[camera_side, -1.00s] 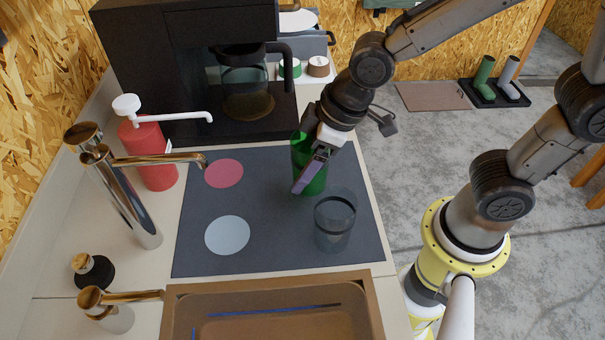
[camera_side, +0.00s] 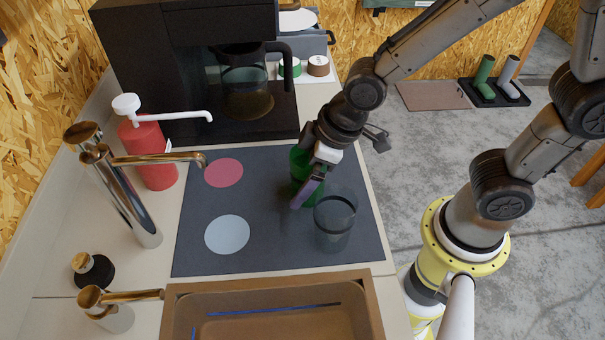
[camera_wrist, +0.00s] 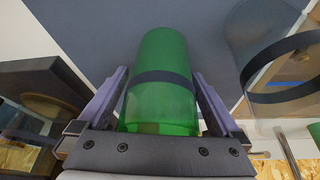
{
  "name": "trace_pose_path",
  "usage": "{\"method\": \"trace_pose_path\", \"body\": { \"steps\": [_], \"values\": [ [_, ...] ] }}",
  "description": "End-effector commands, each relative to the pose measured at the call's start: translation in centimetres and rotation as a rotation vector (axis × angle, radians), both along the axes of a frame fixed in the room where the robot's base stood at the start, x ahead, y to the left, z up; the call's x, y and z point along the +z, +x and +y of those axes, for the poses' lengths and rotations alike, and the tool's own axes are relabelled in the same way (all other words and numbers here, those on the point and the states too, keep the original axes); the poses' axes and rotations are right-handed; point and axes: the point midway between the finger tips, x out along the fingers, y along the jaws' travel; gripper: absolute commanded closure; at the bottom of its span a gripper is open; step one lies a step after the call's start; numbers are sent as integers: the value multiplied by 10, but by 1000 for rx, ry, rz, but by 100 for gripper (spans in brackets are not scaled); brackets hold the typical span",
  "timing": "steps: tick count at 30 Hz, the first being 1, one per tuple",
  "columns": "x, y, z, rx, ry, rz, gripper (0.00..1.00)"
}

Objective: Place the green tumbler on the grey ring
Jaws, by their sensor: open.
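The green tumbler (camera_side: 299,172) stands on the dark mat (camera_side: 268,255), toward its upper right in the side view. My gripper (camera_side: 307,190) is at the tumbler, pointing down, and partly hides it. In the wrist view the tumbler (camera_wrist: 163,80) lies between the two open fingers of my gripper (camera_wrist: 160,95), with a narrow gap visible on each side. The grey ring shows as a flat light grey disc (camera_side: 227,235) at the mat's lower left. It is bare.
A clear dark-banded glass (camera_side: 335,220) stands close to my gripper, and it shows at right in the wrist view (camera_wrist: 285,60). A pink disc (camera_side: 224,173) is left of the tumbler. A coffee maker (camera_side: 165,75), tap (camera_side: 125,195), red pump bottle (camera_side: 155,165) and sink (camera_side: 270,325) surround the mat.

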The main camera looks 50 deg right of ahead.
Motion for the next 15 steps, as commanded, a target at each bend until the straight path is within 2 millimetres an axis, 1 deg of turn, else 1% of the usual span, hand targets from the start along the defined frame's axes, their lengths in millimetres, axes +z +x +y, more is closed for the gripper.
{"method": "trace_pose_path", "body": {
  "steps": [4,7,11,15],
  "values": [
    [5,0,0,0,2,-2,0],
    [16,-3,-2,-1,4,-5,0],
    [38,-11,-7,0,4,-7,0],
    [66,-21,-13,0,4,-7,0]
  ]
}}
